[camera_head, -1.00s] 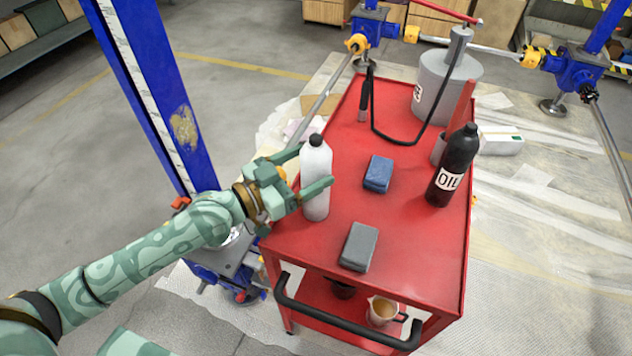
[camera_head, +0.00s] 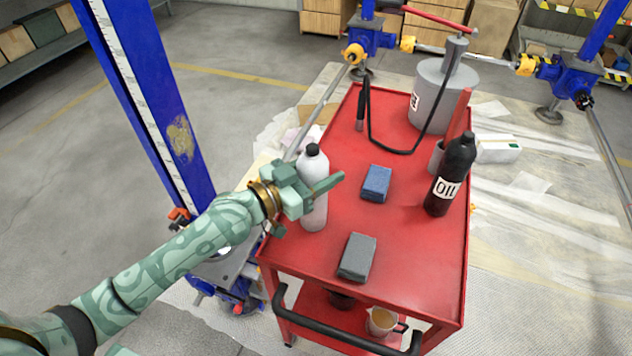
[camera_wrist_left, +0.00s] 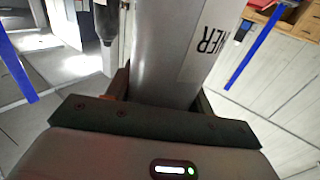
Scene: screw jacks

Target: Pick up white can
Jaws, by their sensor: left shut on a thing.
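The white can (camera_head: 314,213) is a pale bottle-shaped can with a black cap, upright at the left edge of the red cart's top. My left gripper (camera_head: 318,186) is shut on it around its middle, one finger showing across its front. In the left wrist view the can (camera_wrist_left: 165,50) fills the middle between the fingers, with part of a printed label at its right. Whether its base touches the cart top is hard to tell. My right gripper is not in view.
The red cart (camera_head: 400,262) also carries a blue block (camera_head: 376,183), a grey block (camera_head: 357,257), a black oil bottle (camera_head: 450,175) and a large grey container (camera_head: 432,95) with a black hose. A blue post (camera_head: 150,100) stands left of the cart.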

